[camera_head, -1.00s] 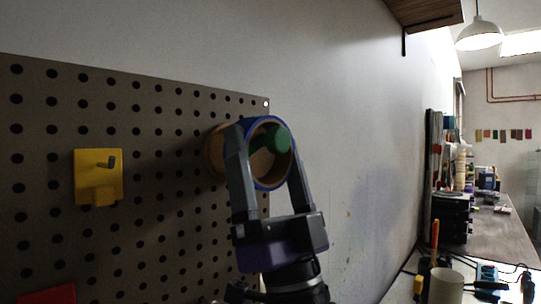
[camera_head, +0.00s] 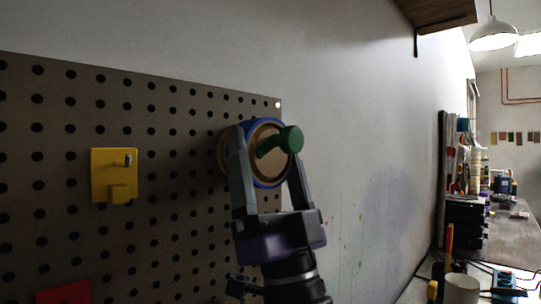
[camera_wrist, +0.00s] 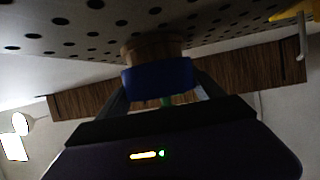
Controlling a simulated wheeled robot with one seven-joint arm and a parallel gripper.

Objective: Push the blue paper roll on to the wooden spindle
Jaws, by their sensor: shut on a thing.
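The blue paper roll (camera_head: 264,121) has a blue rim and a brown inside. My gripper (camera_head: 265,135) is shut on it, with one finger on each side. The roll sits around the wooden spindle (camera_head: 222,155) on the pegboard. The spindle's green rod and round knob (camera_head: 292,139) stick out through the front of the roll. In the wrist view the blue roll (camera_wrist: 158,78) lies close against the spindle's wooden base (camera_wrist: 152,47). I cannot tell whether they touch. A bit of green (camera_wrist: 165,101) shows below the roll, between the fingers.
The pegboard (camera_head: 60,115) carries a yellow holder (camera_head: 115,175) to the left and a red piece (camera_head: 65,292) at the lower left. Bare wall (camera_head: 360,170) lies to the right. Farther right is a cluttered bench (camera_head: 515,235), with a wooden shelf (camera_head: 435,12) above.

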